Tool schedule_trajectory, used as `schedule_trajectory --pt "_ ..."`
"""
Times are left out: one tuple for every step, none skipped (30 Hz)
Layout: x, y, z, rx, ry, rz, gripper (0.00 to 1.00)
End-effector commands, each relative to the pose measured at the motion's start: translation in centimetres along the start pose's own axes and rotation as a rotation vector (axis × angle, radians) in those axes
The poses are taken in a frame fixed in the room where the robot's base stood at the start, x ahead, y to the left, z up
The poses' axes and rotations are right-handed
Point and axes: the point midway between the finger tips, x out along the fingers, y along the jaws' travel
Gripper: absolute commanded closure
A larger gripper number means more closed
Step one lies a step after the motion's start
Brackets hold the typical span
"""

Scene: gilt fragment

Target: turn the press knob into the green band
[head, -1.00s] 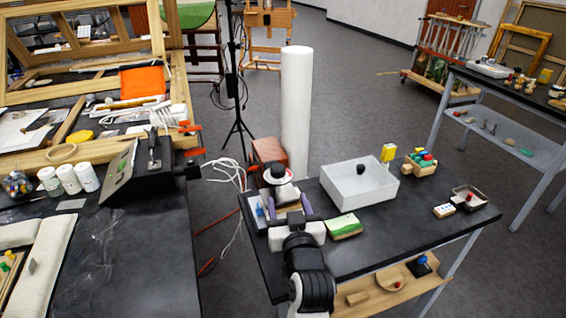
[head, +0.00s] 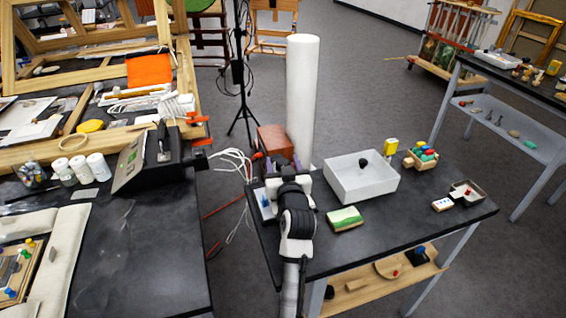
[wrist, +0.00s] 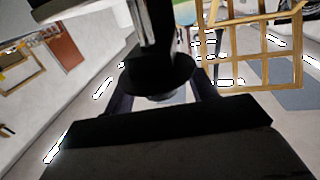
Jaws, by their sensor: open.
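My gripper (head: 286,165) is over the left end of the dark table on the right, pointing away from the head camera, its purple fingers apart. In the wrist view, a dark round knob-like part (wrist: 158,77) with a stem shows between the two fingers; I take it for the press knob. The fingers stand to either side of it, and I cannot tell whether they touch it. In the head view my gripper and wrist hide the knob and most of the press. The green band cannot be made out on it.
A white bin (head: 350,187) and a green-and-tan block (head: 345,219) are right of my arm. A tall white roll (head: 302,95) and a reddish-brown box (head: 274,142) are close behind the gripper. The table's front middle is clear.

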Motion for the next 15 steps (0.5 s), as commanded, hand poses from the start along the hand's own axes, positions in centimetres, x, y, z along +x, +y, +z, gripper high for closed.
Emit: schedule_trajectory --pt "0.00 -0.01 0.01 0.000 0.000 0.000 0.43" --pt "-0.01 -0.01 0.01 0.000 0.000 0.000 0.43" --pt "-0.01 0.00 0.00 0.000 0.000 0.000 0.43" --pt "-0.02 0.00 0.00 0.000 0.000 0.000 0.43" --pt "-0.02 0.00 0.00 0.000 0.000 0.000 0.47" --pt "-0.02 0.00 -0.01 0.000 0.000 0.000 0.52" --pt "-0.03 0.00 -0.01 0.000 0.000 0.000 0.56" --pt "-0.03 0.00 -0.01 0.000 0.001 0.000 0.60" --pt "-0.03 0.00 -0.01 0.000 0.001 0.000 0.66" --pt "-0.04 0.01 -0.01 0.000 0.000 0.000 0.69" --pt "-0.04 0.01 -0.02 0.000 0.001 0.000 0.73" --pt "-0.04 0.00 -0.02 0.000 0.001 0.000 0.79" --pt "-0.04 0.00 -0.02 0.000 0.001 0.000 0.83" --pt "-0.04 0.00 -0.02 0.000 0.001 0.000 0.86" --pt "-0.04 0.01 -0.02 0.000 0.000 0.000 0.87"
